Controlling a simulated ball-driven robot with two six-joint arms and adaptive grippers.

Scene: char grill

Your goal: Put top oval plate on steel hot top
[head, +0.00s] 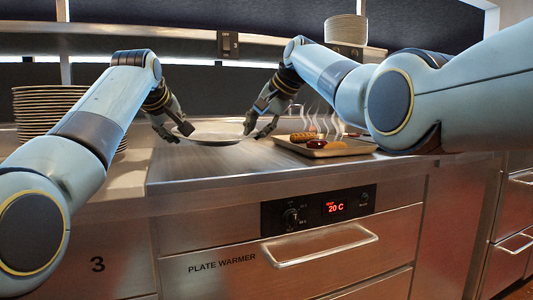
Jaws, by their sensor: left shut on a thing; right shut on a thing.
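A pale oval plate (215,137) is between my two grippers, low over or on the steel hot top (190,163); I cannot tell whether it touches the surface. My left gripper (181,133) is shut on the plate's left rim. My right gripper (257,131) is shut on its right rim. The fingers hide both ends of the plate. The stack of plates (48,120) stands at the far left, partly hidden by my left arm.
A tray (325,150) with steaming sausages lies right of the plate, close to my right gripper. A shelf (180,38) runs above, with a stack of white plates (346,29) at its right. The plate warmer drawer (300,255) with a handle is below the front edge.

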